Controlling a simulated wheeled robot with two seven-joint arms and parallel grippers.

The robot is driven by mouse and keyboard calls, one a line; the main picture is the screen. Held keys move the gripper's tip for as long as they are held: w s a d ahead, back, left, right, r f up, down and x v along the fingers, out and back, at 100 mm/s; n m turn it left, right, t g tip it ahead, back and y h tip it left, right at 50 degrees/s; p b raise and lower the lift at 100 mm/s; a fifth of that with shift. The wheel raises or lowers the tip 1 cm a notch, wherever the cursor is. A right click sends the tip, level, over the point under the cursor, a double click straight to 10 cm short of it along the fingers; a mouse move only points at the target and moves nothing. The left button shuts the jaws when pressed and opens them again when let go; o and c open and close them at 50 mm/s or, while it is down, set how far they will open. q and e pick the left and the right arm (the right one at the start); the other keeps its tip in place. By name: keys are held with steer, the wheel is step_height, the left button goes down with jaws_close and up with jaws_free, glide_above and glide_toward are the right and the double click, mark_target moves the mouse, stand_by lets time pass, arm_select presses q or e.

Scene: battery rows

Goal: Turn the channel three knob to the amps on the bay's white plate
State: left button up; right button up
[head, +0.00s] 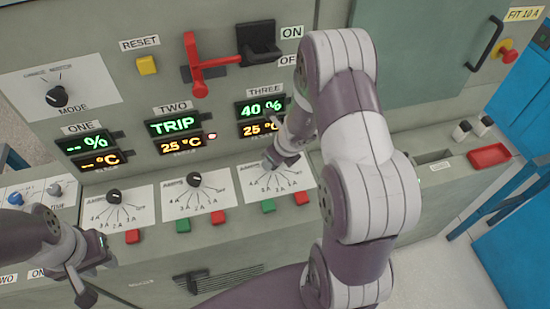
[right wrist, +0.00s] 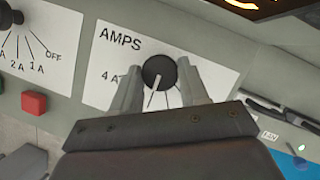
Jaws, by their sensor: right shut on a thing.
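The channel three knob (right wrist: 158,72) is black and round on a white AMPS dial plate (right wrist: 103,62). In the right wrist view its white pointer line points down and slightly left; of the scale only 4 A is readable, the rest is behind my gripper. My right gripper (right wrist: 158,88) is shut on the knob, one finger on each side. In the head view my right gripper (head: 272,162) covers the knob on the dial plate (head: 295,180) below THREE. My left gripper (head: 82,283) is low at the left, empty-looking, its jaws unclear. A small white label (head: 440,166) by a slot is unreadable.
Channel three's displays (head: 262,109) read 40 % and 25 °C. Channel two's display (head: 174,126) reads TRIP, with a red lamp (head: 212,136) lit. Red and green buttons (head: 268,206) line the ledge. A yellow plate (head: 524,14) reads FIT 10 A. A red tray (head: 489,156) sits right.

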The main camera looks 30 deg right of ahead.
steer(key=shift+w+r, duration=0.15)
steer(key=o, duration=1)
steer(key=p+v, duration=0.5)
steer(key=v, duration=0.7)
steer(key=shift+s+r, duration=0.25)
